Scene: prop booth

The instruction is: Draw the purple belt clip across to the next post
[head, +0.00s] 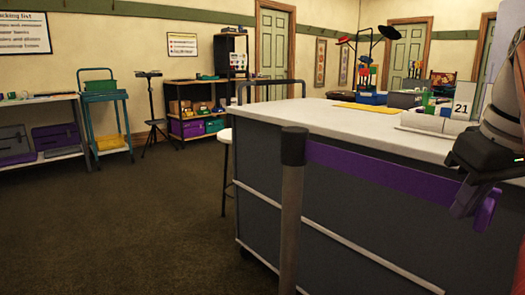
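A grey post (291,220) with a black top stands upright in the front middle. The purple belt (385,172) runs out of its top and stretches to the right, sloping slightly down in the picture, in front of the counter. The purple belt clip (487,210) is at its right end, by my gripper (472,199). My dark gripper comes in from the right edge and appears closed on the clip; its fingers partly hide the belt end. No second post can be clearly made out.
A large grey counter (340,215) with a white top (330,116) fills the right side behind the belt. A card marked 21 (463,107) stands on it. A stool (226,140) is beside it. Dark floor (130,230) is open at left.

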